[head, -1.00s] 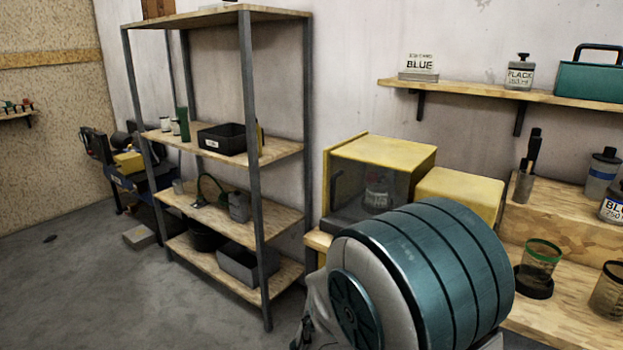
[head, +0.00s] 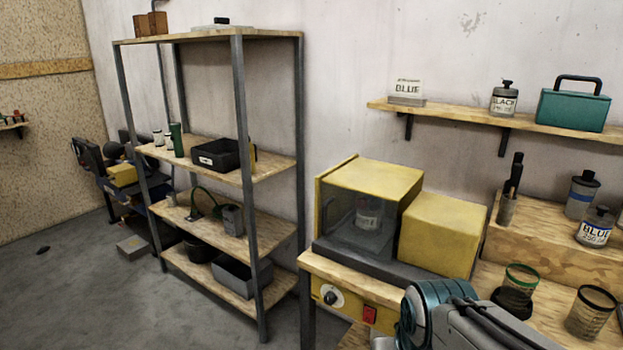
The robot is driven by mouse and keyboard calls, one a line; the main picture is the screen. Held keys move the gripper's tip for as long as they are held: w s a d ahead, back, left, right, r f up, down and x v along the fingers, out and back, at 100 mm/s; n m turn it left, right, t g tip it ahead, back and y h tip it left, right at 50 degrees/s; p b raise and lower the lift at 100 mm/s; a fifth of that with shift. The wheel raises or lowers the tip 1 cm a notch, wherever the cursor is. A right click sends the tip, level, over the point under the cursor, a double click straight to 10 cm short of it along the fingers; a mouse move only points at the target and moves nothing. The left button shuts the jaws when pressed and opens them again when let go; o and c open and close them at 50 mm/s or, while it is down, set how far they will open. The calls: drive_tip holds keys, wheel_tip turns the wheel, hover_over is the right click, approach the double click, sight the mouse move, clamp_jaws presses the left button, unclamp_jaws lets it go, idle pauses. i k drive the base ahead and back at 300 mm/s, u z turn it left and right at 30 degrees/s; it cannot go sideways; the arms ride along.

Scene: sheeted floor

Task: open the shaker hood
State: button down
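The shaker (head: 370,185) is a yellow box with a dark see-through hood front (head: 348,215), right of the middle in the head view. The hood looks shut, and a labelled can (head: 369,212) shows dimly behind it. The shaker stands on a dark base on a wooden bench top, with a plain yellow block (head: 442,234) joined or close on its right. Part of my arm, teal and grey, shows at the bottom right, in front of the bench. My gripper is not in view.
A yellow panel with a knob (head: 333,298) and red switch (head: 370,314) sits under the bench edge. Right are mesh cups (head: 592,312) and paint bottles (head: 594,228). A wall shelf (head: 470,113) is above. A metal rack (head: 243,180) stands left; floor further left is mostly clear.

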sight(398, 186)
drive_tip(key=z, duration=0.45)
drive_tip(key=k, duration=1.1)
drive_tip(key=u, duration=0.55)
drive_tip(key=i, duration=1.3)
drive_tip(key=z, duration=0.1)
